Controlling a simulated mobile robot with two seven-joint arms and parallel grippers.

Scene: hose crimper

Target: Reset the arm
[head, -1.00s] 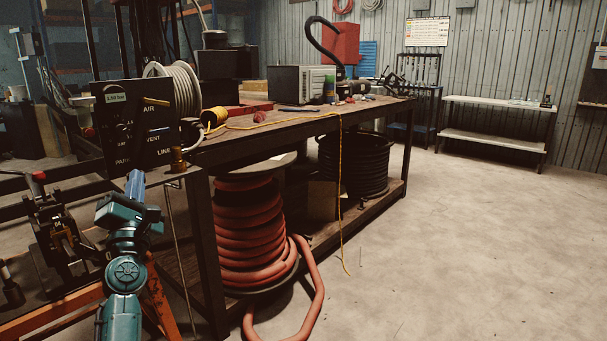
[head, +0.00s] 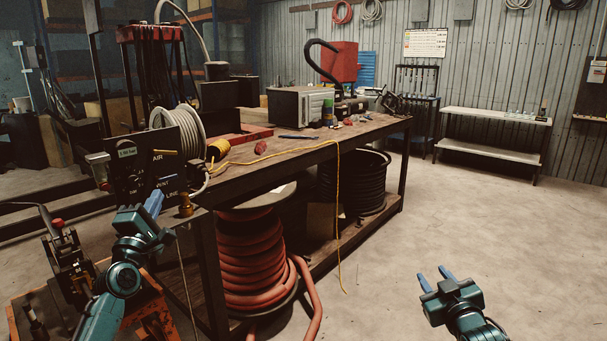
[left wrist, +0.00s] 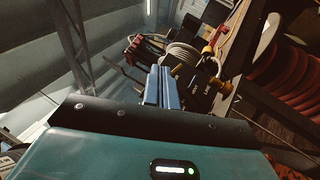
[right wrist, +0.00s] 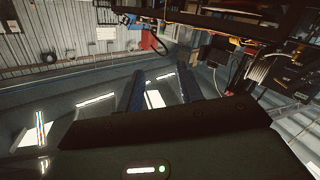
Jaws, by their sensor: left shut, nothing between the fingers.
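My left gripper (head: 152,204) is in front of the dark valve panel (head: 125,190), its blue fingers together and empty. The fingers cover part of the panel's lettering. In the left wrist view the shut fingers (left wrist: 161,88) point toward the panel (left wrist: 200,88); I cannot tell whether they touch it. My right gripper (head: 435,279) is over the open floor at the lower right, its two blue fingers apart with nothing between them. The right wrist view also shows these fingers (right wrist: 160,88) apart and empty.
A wooden workbench (head: 290,160) carries a hose reel (head: 178,128), a metal box (head: 300,108) and small items. Red hose (head: 250,260) is coiled beneath it. A tool with a red knob (head: 68,250) stands at the lower left. The floor (head: 400,220) to the right is clear.

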